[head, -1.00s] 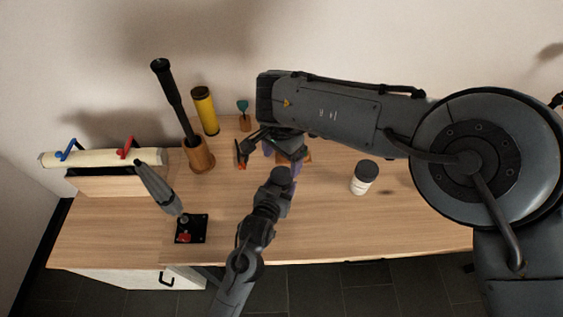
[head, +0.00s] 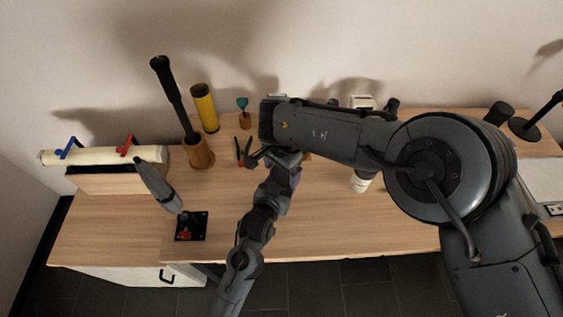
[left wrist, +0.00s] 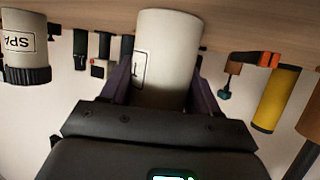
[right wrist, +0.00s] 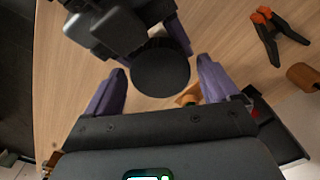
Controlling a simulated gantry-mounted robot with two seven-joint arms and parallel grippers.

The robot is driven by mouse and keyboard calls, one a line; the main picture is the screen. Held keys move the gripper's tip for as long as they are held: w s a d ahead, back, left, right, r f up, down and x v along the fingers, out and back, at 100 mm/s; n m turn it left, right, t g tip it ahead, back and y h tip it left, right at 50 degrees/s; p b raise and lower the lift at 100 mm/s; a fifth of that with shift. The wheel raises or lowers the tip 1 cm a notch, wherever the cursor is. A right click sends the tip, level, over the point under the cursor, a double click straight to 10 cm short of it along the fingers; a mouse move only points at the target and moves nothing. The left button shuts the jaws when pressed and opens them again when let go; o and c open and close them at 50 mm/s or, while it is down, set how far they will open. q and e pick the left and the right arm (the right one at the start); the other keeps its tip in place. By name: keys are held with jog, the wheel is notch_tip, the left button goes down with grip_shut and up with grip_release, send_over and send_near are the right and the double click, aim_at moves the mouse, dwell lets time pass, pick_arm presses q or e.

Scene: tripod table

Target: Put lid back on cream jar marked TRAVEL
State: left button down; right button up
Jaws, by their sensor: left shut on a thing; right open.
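My left gripper (left wrist: 160,66) is shut on a white jar (left wrist: 168,40), with one finger on each side. Part of a boxed label with a letter like T shows on it; the rest is hidden. My right gripper (right wrist: 162,70) is open, its purple fingers on either side of a round black lid (right wrist: 160,70). This lid appears to be on top of the held jar, but I cannot tell how it is seated.
A spring clamp with orange tips (right wrist: 268,32) lies nearby. A wooden holder with a black-handled tool (head: 200,152), a yellow cylinder (head: 205,108) and a joystick (head: 189,228) stand to the left. The front middle of the table is clear.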

jog(key=shift+f, duration=0.55)
jog(key=shift+c, duration=0.3)
jog(key=c, duration=1)
jog(key=m, duration=0.3)
jog(key=o, duration=1.2)
jog(key=shift+c, duration=0.2)
